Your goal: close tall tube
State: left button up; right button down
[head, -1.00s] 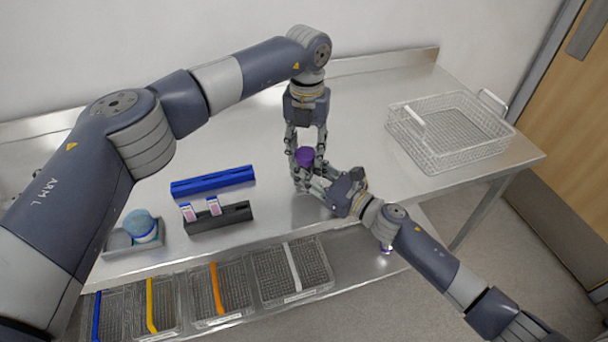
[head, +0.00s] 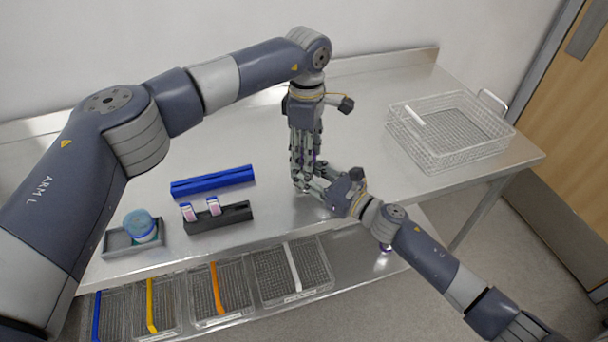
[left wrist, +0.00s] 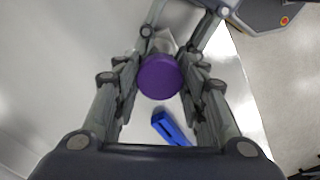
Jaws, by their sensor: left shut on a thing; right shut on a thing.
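My left gripper (head: 304,163) points straight down and is shut on the purple cap (left wrist: 159,76), which shows from above between its fingers in the left wrist view. In the head view the fingers hide nearly all of the cap. My right gripper (head: 315,186) comes in from the lower right, just below the left fingertips, and is shut on the tall tube. The tube's body is hidden behind the fingers, so I cannot tell how far the cap is seated on it.
A blue rack (head: 213,181) and a dark rack (head: 236,215) with two pink-and-white items stand left of the grippers. A grey tray (head: 117,243) holds a blue-topped jar (head: 139,225). A wire basket (head: 450,145) stands right. Several baskets sit below the front edge. The bench's back is clear.

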pick_arm(q)
jog(key=m, duration=0.5)
jog(key=shift+d, duration=0.1)
jog(key=m, duration=0.4)
jog(key=shift+m, duration=0.4)
jog(key=m, duration=0.4)
jog(key=shift+a+m, duration=0.25)
jog(key=shift+m, duration=0.15)
jog(key=m, duration=0.5)
jog(key=shift+w+a, duration=0.15)
jog(key=shift+w, duration=0.05)
jog(key=o, duration=1.2)
jog(key=shift+s, duration=0.1)
